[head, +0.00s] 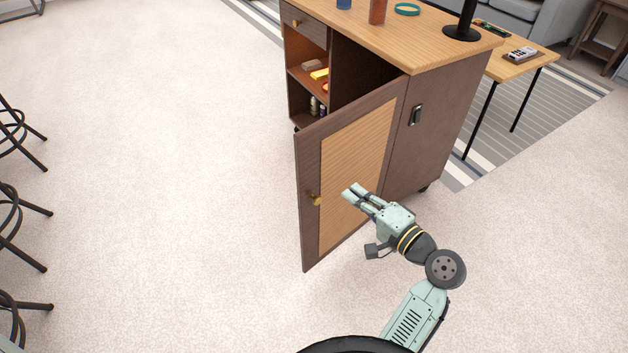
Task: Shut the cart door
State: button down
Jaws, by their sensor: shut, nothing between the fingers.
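The cart (440,115) is a dark brown cabinet with a light wood top, on casters. Its door (357,150) stands wide open, swung out toward me. The door has a dark frame, a light wood panel and a small brass knob (316,200) near its left edge. My gripper (352,193) is shut and empty. In the picture it overlaps the lower middle of the door panel, to the right of the knob. I cannot tell whether it touches the door. The door hides part of the cart's inside.
Open shelves (308,75) hold small items. A green ring (407,9), cups and a black stand (464,25) are on the cart top. A low table (522,62) stands behind right. Black stools (20,215) line the left edge. Carpet (180,180) left of the door is clear.

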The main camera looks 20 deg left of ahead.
jog(key=s+y, duration=0.1)
jog(key=s, duration=0.2)
jog(key=p, duration=0.4)
send_near(304, 165)
jog(key=shift+m, duration=0.3)
jog(key=x, duration=0.6)
jog(key=shift+w+a, duration=0.1)
jog(key=shift+w, duration=0.15)
jog(key=shift+w+a, duration=0.15)
jog(key=shift+a, duration=0.15)
